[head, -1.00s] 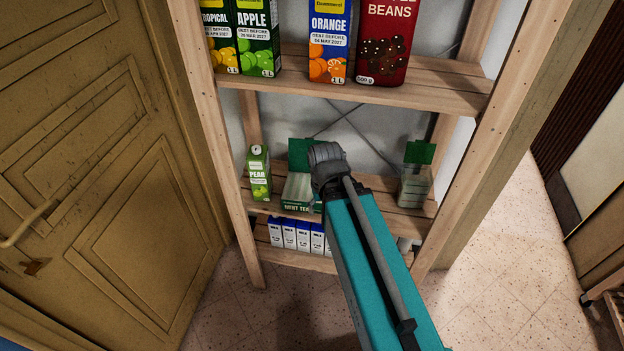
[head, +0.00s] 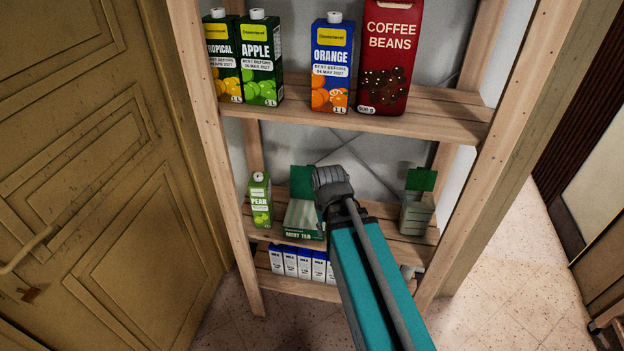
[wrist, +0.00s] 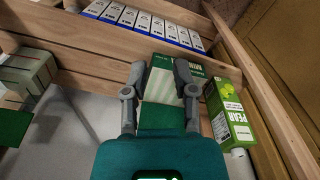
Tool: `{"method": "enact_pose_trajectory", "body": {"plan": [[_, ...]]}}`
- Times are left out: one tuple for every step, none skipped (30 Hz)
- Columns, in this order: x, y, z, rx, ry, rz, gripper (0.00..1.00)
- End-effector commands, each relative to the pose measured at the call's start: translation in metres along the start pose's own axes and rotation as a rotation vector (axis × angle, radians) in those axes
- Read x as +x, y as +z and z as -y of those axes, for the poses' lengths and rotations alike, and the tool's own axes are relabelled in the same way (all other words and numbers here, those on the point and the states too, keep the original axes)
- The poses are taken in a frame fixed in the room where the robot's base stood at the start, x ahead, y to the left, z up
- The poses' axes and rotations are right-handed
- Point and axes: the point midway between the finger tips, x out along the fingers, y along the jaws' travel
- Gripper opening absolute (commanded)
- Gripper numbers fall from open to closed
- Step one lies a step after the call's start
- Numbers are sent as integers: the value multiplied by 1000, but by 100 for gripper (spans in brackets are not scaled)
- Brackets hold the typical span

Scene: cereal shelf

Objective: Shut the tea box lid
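The mint tea box (head: 303,219) stands on the lower shelf board, left of my arm, with its green lid (head: 302,182) raised at the back. In the wrist view, which shows the shelf turned over, the tea box (wrist: 165,85) lies beyond and between my fingers, and the green lid (wrist: 162,117) is nearer to me. My gripper (wrist: 159,68) is open and empty, its two fingers apart. I cannot tell whether they touch the box.
A pear carton (head: 260,200) stands close left of the tea box. Another box (head: 416,214) with a raised green lid stands at the right. White cartons (head: 297,262) line the board below. Juice cartons (head: 332,65) and a coffee bag (head: 388,60) stand on the board above.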

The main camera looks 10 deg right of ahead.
Motion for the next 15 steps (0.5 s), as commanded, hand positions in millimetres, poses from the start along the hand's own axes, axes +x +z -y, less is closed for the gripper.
{"method": "enact_pose_trajectory", "body": {"plan": [[-2,-19,-1,12,4,-13,17],[-3,-29,-2,22,7,-23,12],[-5,-43,-3,35,12,-37,4],[-6,-56,-4,47,16,-49,0],[-7,-69,-5,60,21,-63,0],[-9,-88,-6,78,26,-82,0],[-11,-103,-8,93,30,-99,0],[-13,-118,-8,107,33,-115,0],[-15,-140,-10,128,39,-138,0],[-17,-156,-11,143,43,-156,0],[-19,-172,-13,159,46,-174,0],[-21,-193,-15,180,50,-198,0],[-23,-208,-16,195,53,-216,0],[-25,-223,-18,210,56,-233,0],[-28,-242,-19,228,58,-256,0]]}}
